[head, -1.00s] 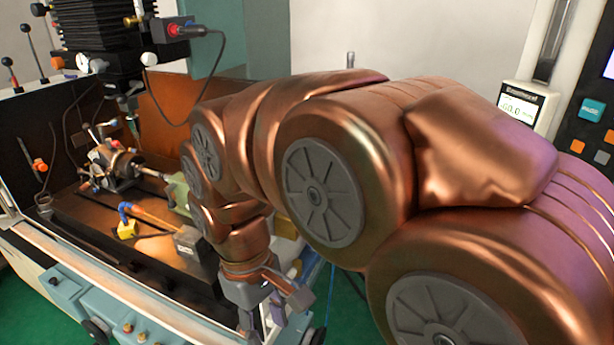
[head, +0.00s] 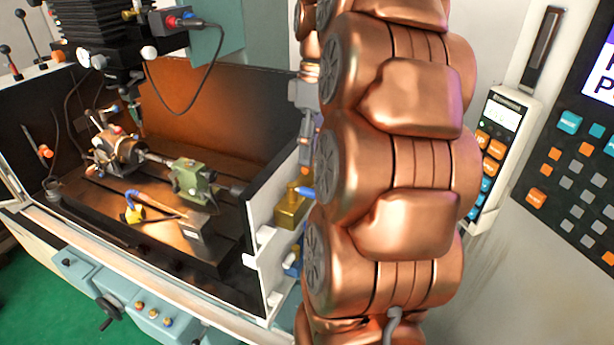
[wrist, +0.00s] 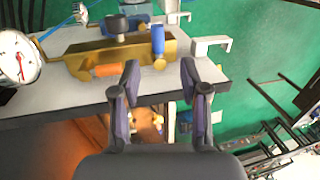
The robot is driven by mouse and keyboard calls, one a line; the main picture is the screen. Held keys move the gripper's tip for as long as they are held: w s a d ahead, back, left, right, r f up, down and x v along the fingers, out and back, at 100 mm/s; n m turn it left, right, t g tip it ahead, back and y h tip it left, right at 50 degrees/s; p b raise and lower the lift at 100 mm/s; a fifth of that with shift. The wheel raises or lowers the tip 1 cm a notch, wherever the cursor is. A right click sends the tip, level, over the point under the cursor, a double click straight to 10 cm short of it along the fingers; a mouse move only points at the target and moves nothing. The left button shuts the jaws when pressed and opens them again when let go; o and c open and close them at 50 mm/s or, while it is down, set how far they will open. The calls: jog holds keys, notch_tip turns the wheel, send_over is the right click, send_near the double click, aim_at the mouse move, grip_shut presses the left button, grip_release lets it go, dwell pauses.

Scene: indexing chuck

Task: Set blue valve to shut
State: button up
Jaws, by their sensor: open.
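The blue valve handle (wrist: 158,40) stands on a brass manifold (wrist: 130,52) in the wrist view. In the head view the blue handle (head: 306,193) sticks out to the right from the brass manifold (head: 291,210), just left of my arm. My gripper (wrist: 160,78) is open and empty, its two fingers apart. In the wrist view the blue handle shows beyond the gap between the fingertips, with no clear contact. In the head view my gripper (head: 306,135) points down above the manifold, partly hidden by my arm.
A white bracket (wrist: 212,44) is at the right. The machine enclosure (head: 245,155) with the indexing chuck (head: 118,150) lies left.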

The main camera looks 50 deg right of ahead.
jog(key=shift+s+a+f+p, duration=0.15)
jog(key=shift+f+p, duration=0.2)
jog(key=shift+f, duration=0.9)
jog(key=shift+s+a+f+p, duration=0.1)
jog(key=shift+a+f+p, duration=0.15)
jog(key=shift+f, duration=0.95)
jog(key=shift+s+a+f+p, duration=0.1)
jog(key=shift+f+p, duration=0.3)
jog(key=shift+f, duration=0.85)
grip_shut()
